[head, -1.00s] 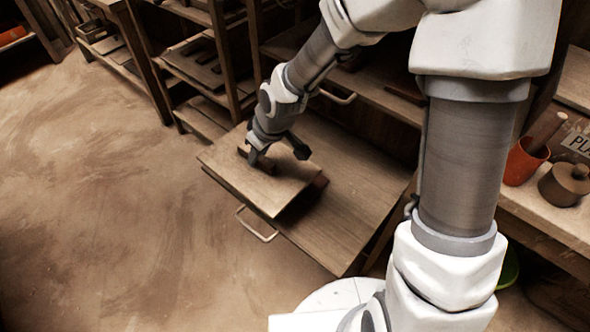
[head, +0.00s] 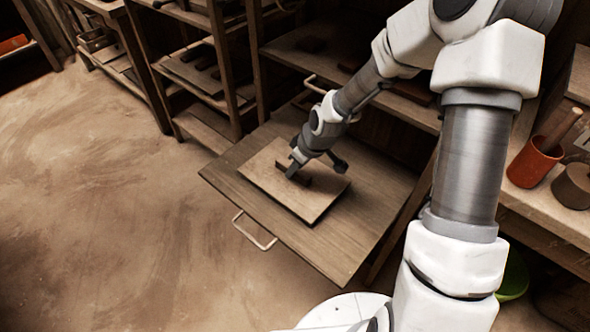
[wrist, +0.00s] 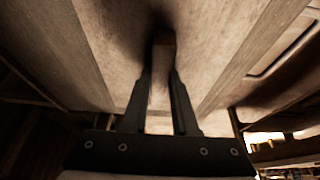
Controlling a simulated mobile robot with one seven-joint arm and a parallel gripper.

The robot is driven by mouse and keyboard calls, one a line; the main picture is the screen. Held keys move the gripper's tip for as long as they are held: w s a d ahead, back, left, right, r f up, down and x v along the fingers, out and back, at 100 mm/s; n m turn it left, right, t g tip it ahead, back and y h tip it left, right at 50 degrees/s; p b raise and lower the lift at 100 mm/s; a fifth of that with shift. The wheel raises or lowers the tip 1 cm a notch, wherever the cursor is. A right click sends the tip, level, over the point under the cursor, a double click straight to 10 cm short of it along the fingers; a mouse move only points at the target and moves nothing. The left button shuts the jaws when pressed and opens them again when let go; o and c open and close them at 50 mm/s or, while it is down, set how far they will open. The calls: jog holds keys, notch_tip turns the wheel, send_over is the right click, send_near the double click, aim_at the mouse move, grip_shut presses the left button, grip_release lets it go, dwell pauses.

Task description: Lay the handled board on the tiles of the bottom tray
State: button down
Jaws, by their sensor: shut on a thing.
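The handled board (head: 312,209) is a flat rectangular wooden panel over the middle of the pulled-out bottom tray (head: 340,250). It looks level and close to the tray, with a thin dark edge below its near side. I cannot tell whether it touches what is under it. My gripper (head: 298,170) is shut on the board's handle from above. In the wrist view my gripper (wrist: 162,78) has the handle (wrist: 160,92) between its fingers, with the board (wrist: 112,45) spreading out beyond. The tiles are hidden, apparently under the board.
The tray has a metal pull (head: 255,238) at its front and bare wood around the board. A shelf with another pull (head: 325,87) stands above and behind. An orange cup (head: 534,161) stands on the right bench. The floor at left is clear.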

jog(key=shift+r, duration=0.15)
jog(key=c, duration=0.7)
grip_release()
jog(key=shift+f, duration=0.2)
jog(key=p+v, duration=0.5)
jog(key=v, duration=0.7)
jog(key=shift+r+p, duration=0.15)
jog(key=shift+p, duration=0.2)
